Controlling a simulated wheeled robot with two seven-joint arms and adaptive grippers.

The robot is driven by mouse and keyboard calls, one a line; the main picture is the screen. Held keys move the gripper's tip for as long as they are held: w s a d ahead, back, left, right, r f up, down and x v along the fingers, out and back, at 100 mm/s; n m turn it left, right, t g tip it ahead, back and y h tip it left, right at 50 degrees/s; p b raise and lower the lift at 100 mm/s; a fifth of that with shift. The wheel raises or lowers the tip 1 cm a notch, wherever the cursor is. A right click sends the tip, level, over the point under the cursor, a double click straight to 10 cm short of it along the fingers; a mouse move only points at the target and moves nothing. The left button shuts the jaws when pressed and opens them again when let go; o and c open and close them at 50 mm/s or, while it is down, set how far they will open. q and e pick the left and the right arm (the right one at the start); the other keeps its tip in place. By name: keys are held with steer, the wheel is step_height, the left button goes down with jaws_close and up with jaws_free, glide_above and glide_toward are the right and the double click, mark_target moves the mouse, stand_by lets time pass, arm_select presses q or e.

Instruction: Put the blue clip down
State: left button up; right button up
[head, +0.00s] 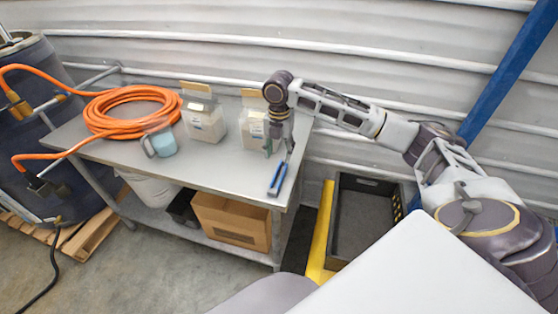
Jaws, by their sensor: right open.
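The blue clip (277,180) is at the right end of the grey metal table (215,167), near its front corner. My right gripper is open and points down just behind the clip, in front of the right-hand bag. Whether the fingers still touch the clip is too small to tell. The clip appears to lie on the tabletop. My left gripper is not in view.
Two bags with tan tops, a left one (204,122) and a right one (252,128), stand at the table's back. A light blue scoop (162,143) and a coiled orange hose (125,112) are further left. A dark crate (363,215) stands right of the table. The front middle tabletop is clear.

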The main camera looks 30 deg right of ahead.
steer(key=shift+r, duration=1.05)
stand_by(0.6)
